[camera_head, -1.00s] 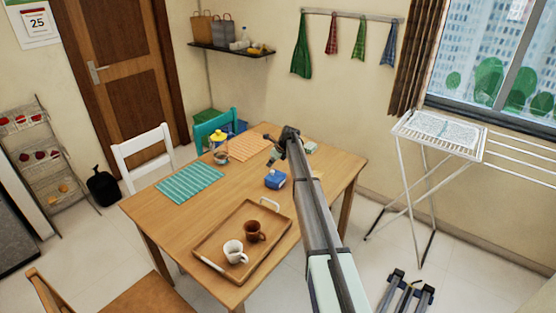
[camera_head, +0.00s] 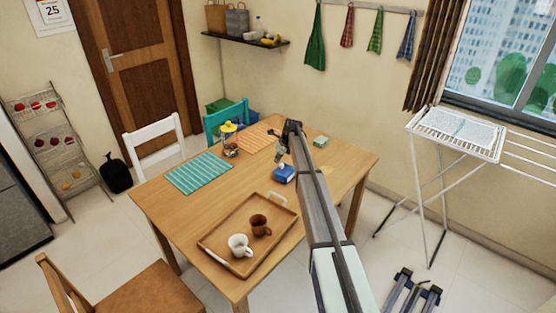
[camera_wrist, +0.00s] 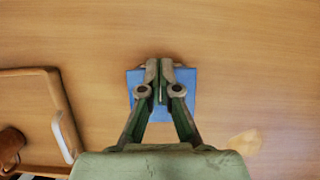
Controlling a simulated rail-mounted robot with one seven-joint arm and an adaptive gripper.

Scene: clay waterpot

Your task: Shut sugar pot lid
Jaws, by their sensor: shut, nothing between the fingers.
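A small blue box-shaped pot (camera_head: 284,174) stands on the wooden table, with a pale band below its blue top. In the wrist view its top is a flat blue square (camera_wrist: 186,106), partly hidden by my fingers. A clear jar (camera_head: 230,148) with a yellow top stands farther back on the left. No label shows which one is the sugar pot. My gripper (camera_head: 280,158) is over the blue pot, fingers pointing down. In the wrist view my gripper (camera_wrist: 163,78) is shut and empty over the square; I cannot tell whether it touches.
A wooden tray (camera_head: 220,222) with a white mug (camera_head: 239,245) and a brown mug (camera_head: 261,225) is at the table's front. A teal striped mat (camera_head: 198,173) and an orange mat (camera_head: 256,138) lie behind. A small green box (camera_head: 320,142) stands right of my gripper.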

